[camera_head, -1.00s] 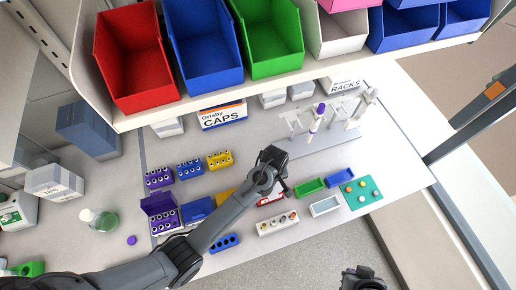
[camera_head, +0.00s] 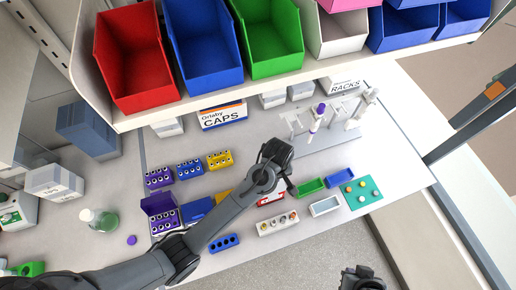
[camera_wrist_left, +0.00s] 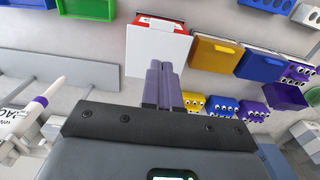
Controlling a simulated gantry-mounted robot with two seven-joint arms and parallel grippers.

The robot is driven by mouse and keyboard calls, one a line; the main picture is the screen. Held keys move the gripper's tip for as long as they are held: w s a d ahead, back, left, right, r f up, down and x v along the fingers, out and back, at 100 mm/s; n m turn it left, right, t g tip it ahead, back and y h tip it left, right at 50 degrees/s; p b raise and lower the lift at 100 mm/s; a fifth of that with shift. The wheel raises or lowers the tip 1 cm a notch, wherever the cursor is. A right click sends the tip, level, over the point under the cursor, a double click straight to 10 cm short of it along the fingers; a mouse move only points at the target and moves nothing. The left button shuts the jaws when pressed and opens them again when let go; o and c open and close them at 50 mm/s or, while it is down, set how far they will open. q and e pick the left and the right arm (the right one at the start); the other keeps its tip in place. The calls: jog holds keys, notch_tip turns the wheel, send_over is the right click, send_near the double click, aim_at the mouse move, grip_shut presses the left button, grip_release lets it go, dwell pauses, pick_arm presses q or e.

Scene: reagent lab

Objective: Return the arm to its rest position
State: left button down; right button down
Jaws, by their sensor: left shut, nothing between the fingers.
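My left arm (camera_head: 225,212) reaches in from the lower left across the bench. Its gripper (camera_head: 288,187) is above the bench near a red and white box (camera_head: 268,200), partly hidden by the arm. In the left wrist view the two gripper fingers (camera_wrist_left: 163,86) are together and empty, in front of the red and white box (camera_wrist_left: 152,55). I cannot tell their exact height above it. A dark part of my right arm, seemingly its gripper (camera_head: 362,279), shows at the bottom edge; its fingers are not clear.
A shelf with coloured bins (camera_head: 207,55) overhangs the back. A pipette stand (camera_head: 325,140) stands behind right. Purple, blue and yellow racks (camera_head: 190,168) lie left of the arm; a green tray (camera_head: 310,187) and a teal mat (camera_head: 371,191) lie right. A flask (camera_head: 104,220) stands far left.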

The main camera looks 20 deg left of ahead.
pick_arm(q)
jog(key=shift+r, duration=0.25)
jog(key=shift+s, duration=0.1)
jog(key=s+a+f+g, duration=0.1)
jog(key=s+a+f, duration=0.2)
jog(key=s, duration=0.4)
jog(key=s+a+f+g, duration=0.1)
jog(key=s+a+f, duration=0.1)
jog(key=s+f, duration=0.35)
jog(key=s+a+f, duration=0.1)
jog(key=s+a, duration=0.2)
jog(key=s, duration=0.5)
jog(key=s+a+r+m+t, duration=0.1)
jog(key=s+a+r+m, duration=0.2)
jog(key=s+a+r, duration=0.15)
jog(key=w+a+r+m+t, duration=0.2)
jog(key=w+r+m+t, duration=0.2)
jog(key=r, duration=0.5)
jog(key=w+m, duration=0.1)
jog(key=m, duration=0.1)
jog(key=shift+r+m+t, duration=0.3)
jog(key=shift+r+m, duration=0.1)
jog(key=shift+w, duration=0.1)
